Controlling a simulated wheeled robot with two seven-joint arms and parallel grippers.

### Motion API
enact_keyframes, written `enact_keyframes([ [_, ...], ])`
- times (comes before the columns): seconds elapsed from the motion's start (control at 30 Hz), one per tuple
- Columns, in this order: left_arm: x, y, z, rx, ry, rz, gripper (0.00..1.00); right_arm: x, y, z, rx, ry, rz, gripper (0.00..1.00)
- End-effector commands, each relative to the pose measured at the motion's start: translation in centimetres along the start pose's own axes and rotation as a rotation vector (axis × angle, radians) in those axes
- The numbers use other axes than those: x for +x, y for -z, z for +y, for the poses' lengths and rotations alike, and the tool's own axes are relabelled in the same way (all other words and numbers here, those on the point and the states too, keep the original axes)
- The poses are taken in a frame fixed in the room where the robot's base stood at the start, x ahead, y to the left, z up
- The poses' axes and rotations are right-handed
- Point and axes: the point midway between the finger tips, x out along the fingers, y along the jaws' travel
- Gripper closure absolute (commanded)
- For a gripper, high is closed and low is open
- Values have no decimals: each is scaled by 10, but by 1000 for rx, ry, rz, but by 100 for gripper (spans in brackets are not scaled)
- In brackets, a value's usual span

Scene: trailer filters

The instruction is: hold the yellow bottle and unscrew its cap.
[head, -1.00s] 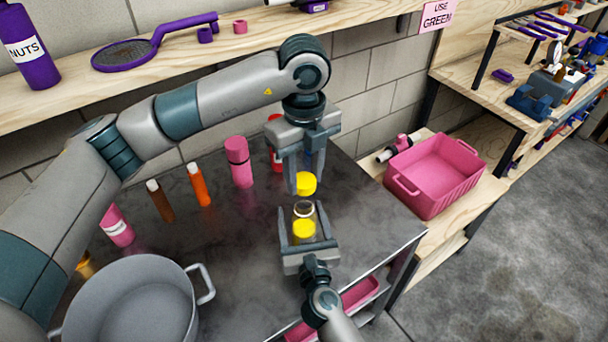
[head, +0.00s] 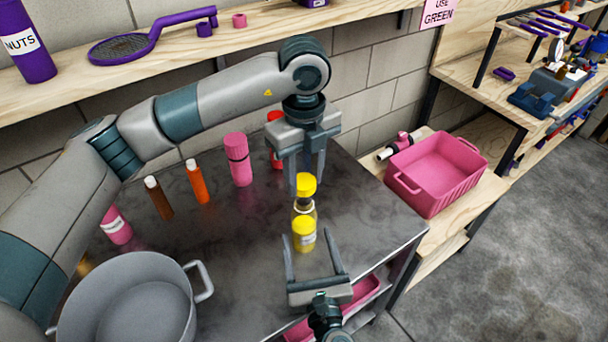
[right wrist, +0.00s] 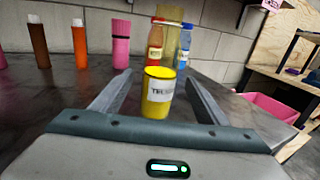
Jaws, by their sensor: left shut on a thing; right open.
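The yellow bottle (head: 304,238) has a bright yellow, labelled lower part and a dark-ringed neck in the head view. It also shows beyond my right fingers in the right wrist view (right wrist: 158,95). A yellow cap (head: 306,186) sits between the fingers of my left gripper (head: 307,180), just above the neck. I cannot tell how wide any gap between cap and neck is. My right gripper (head: 311,240) is open and empty, on the near side of the bottle. Its two fingers also show in the right wrist view (right wrist: 156,78), pointing towards the bottle.
Pink (head: 238,160), orange (head: 198,184) and brown (head: 158,198) bottles stand left on the dark bench. Red (right wrist: 157,45) and blue (right wrist: 183,47) bottles stand behind. A grey pot (head: 130,295) is at front left. A pink crate (head: 436,175) stands right.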

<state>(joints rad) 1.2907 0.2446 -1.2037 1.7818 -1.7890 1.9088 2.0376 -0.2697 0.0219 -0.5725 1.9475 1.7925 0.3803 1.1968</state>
Motion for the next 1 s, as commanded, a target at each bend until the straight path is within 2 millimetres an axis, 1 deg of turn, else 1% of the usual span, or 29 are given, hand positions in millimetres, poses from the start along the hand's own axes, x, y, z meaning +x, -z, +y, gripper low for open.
enact_keyframes([
  [0.03,4,0,0,0,0,0,90,-8,3,0,0,0,1,32],
  [0.1,6,0,0,0,0,0,90,-17,2,0,0,-1,1,32],
  [0.2,7,0,0,0,0,0,90,-25,1,0,0,-1,1,32],
  [0.3,8,0,0,0,0,0,90,-29,1,0,0,-1,1,32],
  [1.0,8,0,0,0,0,0,90,-30,-1,0,-10,-4,-5,32],
])
